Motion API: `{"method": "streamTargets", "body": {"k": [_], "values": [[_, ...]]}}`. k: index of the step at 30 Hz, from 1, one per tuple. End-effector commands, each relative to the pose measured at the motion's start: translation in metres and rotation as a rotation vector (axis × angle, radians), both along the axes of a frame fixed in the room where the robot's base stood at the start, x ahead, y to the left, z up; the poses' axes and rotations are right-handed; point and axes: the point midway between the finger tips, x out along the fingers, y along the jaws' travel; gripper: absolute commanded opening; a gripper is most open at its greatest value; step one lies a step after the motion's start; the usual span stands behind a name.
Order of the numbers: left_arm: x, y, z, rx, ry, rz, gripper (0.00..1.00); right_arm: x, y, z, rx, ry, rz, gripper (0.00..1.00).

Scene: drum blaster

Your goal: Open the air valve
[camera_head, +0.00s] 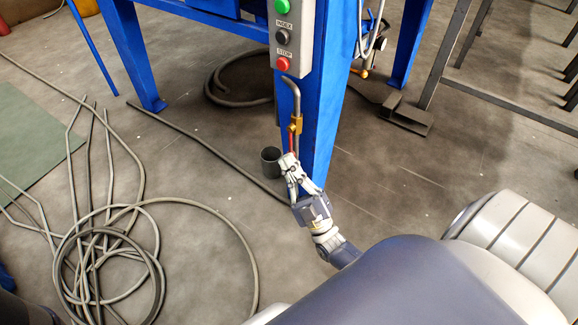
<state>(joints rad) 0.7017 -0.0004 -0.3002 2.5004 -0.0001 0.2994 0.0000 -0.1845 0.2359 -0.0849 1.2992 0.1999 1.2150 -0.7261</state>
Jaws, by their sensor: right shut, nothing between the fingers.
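The air valve (297,124) is a small brass body on a grey pipe, fixed to the front of a blue machine leg. A red handle (291,140) hangs down below the brass body. My right gripper (289,160) is shut and empty, with its fingertips at the lower end of the red handle. The fingertips overlap the handle in the picture, and I cannot tell whether they touch it. My left gripper is not in view.
A control panel (293,40) with green, black and red buttons sits above the valve. A dark cup-like cylinder (270,161) is beside the leg. Coiled grey hoses (105,262) cover the floor at left. Blue legs (135,60) and a dark metal frame (445,55) stand behind.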

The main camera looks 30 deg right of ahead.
Motion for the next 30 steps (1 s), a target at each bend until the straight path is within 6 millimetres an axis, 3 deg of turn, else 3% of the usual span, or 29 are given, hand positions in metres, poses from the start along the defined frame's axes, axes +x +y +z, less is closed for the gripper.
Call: {"method": "streamTargets", "body": {"k": [23, 30], "values": [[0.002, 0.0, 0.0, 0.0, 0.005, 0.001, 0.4, 0.002, -0.002, -0.003, 0.001, 0.009, -0.004, 0.0], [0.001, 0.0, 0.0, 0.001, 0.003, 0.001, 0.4, 0.001, -0.003, 0.014, 0.001, 0.002, -0.004, 0.0]]}}
